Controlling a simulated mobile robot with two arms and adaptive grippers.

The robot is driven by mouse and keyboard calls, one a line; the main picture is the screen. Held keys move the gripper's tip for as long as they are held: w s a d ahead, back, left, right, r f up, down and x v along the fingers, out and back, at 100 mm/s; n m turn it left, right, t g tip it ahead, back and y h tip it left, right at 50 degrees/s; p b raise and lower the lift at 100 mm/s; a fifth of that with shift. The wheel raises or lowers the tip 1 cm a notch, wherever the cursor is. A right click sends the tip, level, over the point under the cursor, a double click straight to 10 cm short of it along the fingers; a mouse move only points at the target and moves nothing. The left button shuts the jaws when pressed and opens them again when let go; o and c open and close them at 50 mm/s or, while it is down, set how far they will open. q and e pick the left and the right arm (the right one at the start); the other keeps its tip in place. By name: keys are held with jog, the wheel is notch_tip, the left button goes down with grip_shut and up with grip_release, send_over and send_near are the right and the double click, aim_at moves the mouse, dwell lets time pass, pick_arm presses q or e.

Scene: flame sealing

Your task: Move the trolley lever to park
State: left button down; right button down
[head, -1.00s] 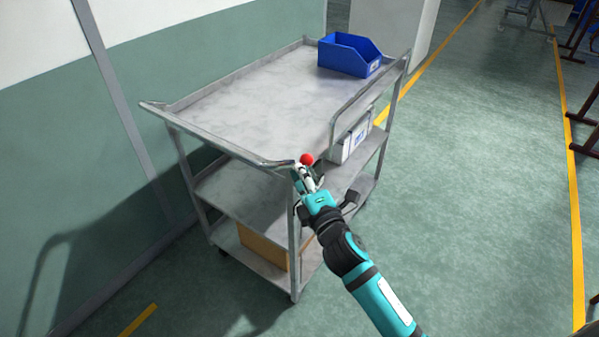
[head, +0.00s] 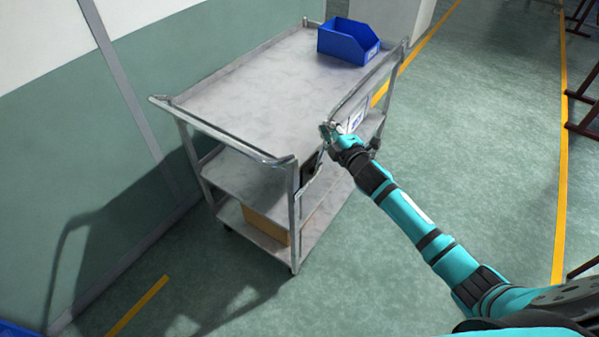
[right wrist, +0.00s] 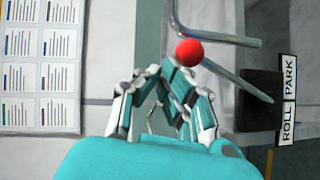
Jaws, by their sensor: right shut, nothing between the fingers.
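The grey metal trolley (head: 248,97) stands along the wall in the head view. In the right wrist view its lever (right wrist: 235,80) is a thin rod ending in a red knob (right wrist: 189,52). The rod slants up and left from beside a dark block, and the knob is level with the PARK half of the ROLL/PARK label (right wrist: 288,98). My right gripper (head: 328,132) is at the trolley's right side. In the right wrist view my right gripper (right wrist: 172,78) is shut and empty, its fingertips close to the knob; I cannot tell whether they touch. The head view hides the knob.
A blue bin (head: 346,42) sits at the far end of the trolley's top. A cardboard box (head: 266,224) is on the bottom shelf. A raised side rail (head: 365,88) stands near my right gripper.

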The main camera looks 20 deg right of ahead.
pick_arm(q)
jog(key=shift+w+d+f+b, duration=0.3)
jog(key=shift+d+f, duration=0.05)
jog(key=shift+d, duration=0.05)
pick_arm(e)
jog(key=shift+w+d+f, duration=0.2)
jog(key=shift+w+d, duration=0.35)
jog(key=shift+d, duration=0.15)
jog(key=shift+w+d+f, duration=0.2)
jog(key=shift+w+d, duration=0.35)
jog(key=shift+d, duration=0.15)
